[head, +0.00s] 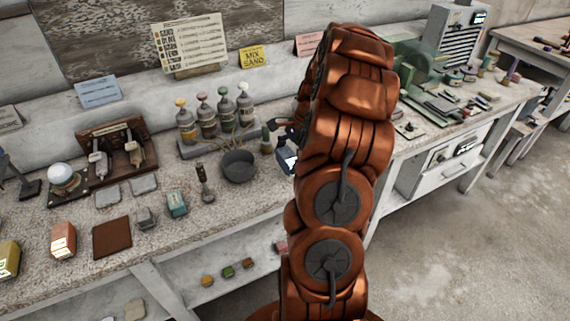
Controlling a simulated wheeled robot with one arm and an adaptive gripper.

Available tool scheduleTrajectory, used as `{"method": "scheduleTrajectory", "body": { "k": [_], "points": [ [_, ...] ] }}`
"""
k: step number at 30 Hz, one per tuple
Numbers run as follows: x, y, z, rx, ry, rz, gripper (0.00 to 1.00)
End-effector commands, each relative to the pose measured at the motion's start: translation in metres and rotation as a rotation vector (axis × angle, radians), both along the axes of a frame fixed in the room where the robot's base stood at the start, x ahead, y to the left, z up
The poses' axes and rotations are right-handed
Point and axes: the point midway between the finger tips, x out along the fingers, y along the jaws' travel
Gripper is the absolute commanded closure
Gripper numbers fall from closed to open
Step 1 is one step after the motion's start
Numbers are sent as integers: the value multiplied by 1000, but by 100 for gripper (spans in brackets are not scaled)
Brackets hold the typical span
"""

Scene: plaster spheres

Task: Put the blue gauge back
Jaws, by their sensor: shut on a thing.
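My arm stands upright in the middle of the view and hides much of the bench behind it. My gripper (284,134) shows only in part, at the left edge of the arm, above the bench. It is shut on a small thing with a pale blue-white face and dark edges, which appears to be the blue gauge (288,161). The arm hides its right side. A dark wooden stand (117,128) at the left of the bench holds two pale gauge-like tools (98,160) side by side. Whether it has a free place is too small to tell.
Left of my gripper are a dark bowl (239,168), several capped bottles (207,118) and a small green-topped bottle (266,139). A white sphere (62,178), a brown mat (112,239) and small blocks (176,204) lie further left. Green machinery (425,62) stands at right.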

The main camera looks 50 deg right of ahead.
Motion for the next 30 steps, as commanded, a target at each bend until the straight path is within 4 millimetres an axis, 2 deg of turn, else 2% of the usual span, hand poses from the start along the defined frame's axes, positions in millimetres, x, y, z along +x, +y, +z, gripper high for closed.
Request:
{"method": "scheduleTrajectory", "body": {
  "k": [5, 12, 15, 26, 27, 30],
  "points": [
    [9, 0, 0, 0, 0, 1, 35],
    [9, 0, -29, 3, 1, 0, 35],
    [9, -1, -35, -2, -2, -2, 35],
    [9, -1, -40, -2, -1, -1, 35],
    [9, -1, -39, -2, -1, -1, 4],
    [9, -1, -39, -1, -1, 0, 0]
  ]
}}
